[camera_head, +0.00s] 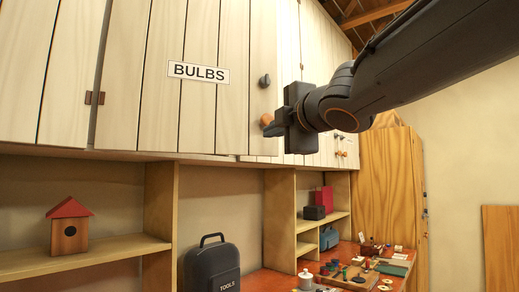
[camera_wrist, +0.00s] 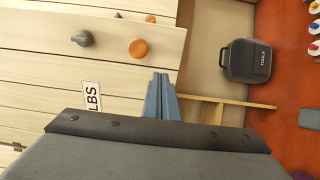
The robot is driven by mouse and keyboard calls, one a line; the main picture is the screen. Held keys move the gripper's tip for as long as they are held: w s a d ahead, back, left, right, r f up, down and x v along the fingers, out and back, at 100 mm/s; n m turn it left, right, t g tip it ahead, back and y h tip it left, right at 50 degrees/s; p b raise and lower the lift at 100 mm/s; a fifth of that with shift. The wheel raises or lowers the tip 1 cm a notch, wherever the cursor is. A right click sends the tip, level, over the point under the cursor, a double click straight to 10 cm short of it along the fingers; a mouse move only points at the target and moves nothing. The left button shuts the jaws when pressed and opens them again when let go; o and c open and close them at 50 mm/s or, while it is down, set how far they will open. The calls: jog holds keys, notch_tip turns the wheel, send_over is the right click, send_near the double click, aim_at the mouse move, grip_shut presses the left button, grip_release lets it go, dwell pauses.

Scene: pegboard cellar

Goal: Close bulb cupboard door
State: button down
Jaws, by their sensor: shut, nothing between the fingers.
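The bulb cupboard door (camera_head: 165,100) is pale planked wood in the upper row, with a BULBS label (camera_head: 198,72). A dark knob (camera_head: 264,80) and an orange knob (camera_head: 266,120) sit near its right side. My gripper (camera_head: 272,130) is shut and empty, close to the orange knob in the head view; contact is not clear. In the wrist view my shut fingers (camera_wrist: 160,84) point at the door's lower part, apart from the orange knob (camera_wrist: 137,48) and the dark knob (camera_wrist: 82,39).
Below the cupboards are open shelves with a birdhouse (camera_head: 70,226). A dark tool case (camera_head: 211,263) stands on the red bench (camera_head: 262,283), with many small items at its right. A tall wooden cabinet (camera_head: 390,185) stands at the right.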

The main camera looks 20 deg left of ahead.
aim_at(253, 138)
jog(key=x, duration=0.9)
jog(key=shift+a, duration=0.1)
